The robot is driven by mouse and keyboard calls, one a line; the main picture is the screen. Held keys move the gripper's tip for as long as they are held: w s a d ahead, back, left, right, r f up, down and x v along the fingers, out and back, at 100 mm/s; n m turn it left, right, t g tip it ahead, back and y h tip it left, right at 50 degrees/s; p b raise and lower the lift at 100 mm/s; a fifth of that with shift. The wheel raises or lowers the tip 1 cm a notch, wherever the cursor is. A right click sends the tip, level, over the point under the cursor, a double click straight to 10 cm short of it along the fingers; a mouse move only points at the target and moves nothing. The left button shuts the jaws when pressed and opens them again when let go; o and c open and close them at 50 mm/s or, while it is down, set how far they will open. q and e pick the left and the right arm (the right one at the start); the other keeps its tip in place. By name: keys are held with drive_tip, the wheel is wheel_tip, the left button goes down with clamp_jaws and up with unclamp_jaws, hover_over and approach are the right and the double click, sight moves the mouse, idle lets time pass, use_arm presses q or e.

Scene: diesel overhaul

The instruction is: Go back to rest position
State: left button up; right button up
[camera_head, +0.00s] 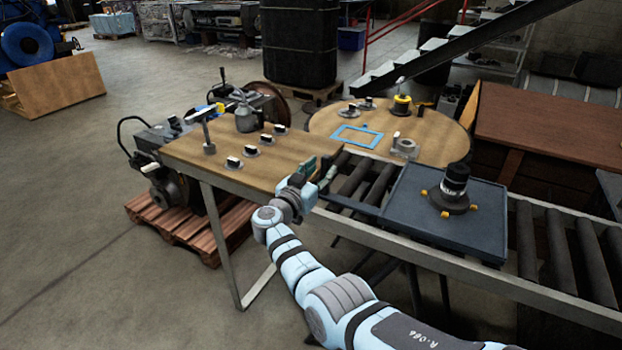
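My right gripper (318,171) is at the end of the pale blue arm that comes in from the lower right. It hovers by the right edge of the wooden table (220,160), near the start of the roller conveyor. Its two fingers look apart, and I see nothing between them. My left gripper and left arm do not show.
Several small dark-topped parts (234,162), an oil can (245,118) and a hammer-like tool (205,125) stand on the table. A round table (440,140) holds a blue frame (357,136). A dark tray (400,205) on the conveyor (560,250) bears a black cylindrical part (453,190).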

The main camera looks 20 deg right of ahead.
drive_tip(key=v, duration=0.5)
drive_tip(key=shift+w, duration=0.1)
